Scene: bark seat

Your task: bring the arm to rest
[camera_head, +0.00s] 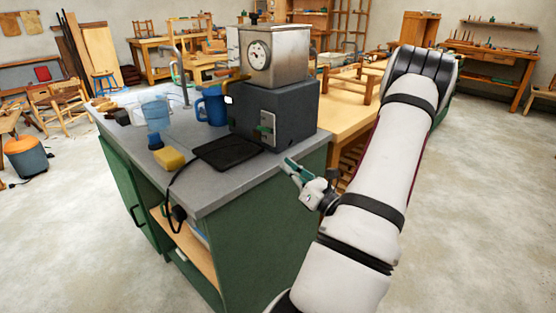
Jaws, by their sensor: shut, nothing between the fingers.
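My gripper (290,164) shows left of my white arm, beside the right front corner of the grey-topped green cabinet (262,250). Its teal fingers point up and left, near the counter edge. It is shut and I see nothing held in it. My arm bends at a dark joint at the upper right, and part of the wrist is hidden behind the arm.
The counter holds a grey machine with a dial (272,105), a black tray (228,151), a yellow sponge (170,160), a blue mug (212,105) and a clear blue container (156,115). A wooden bench (345,120) stands behind. Floor at right is clear.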

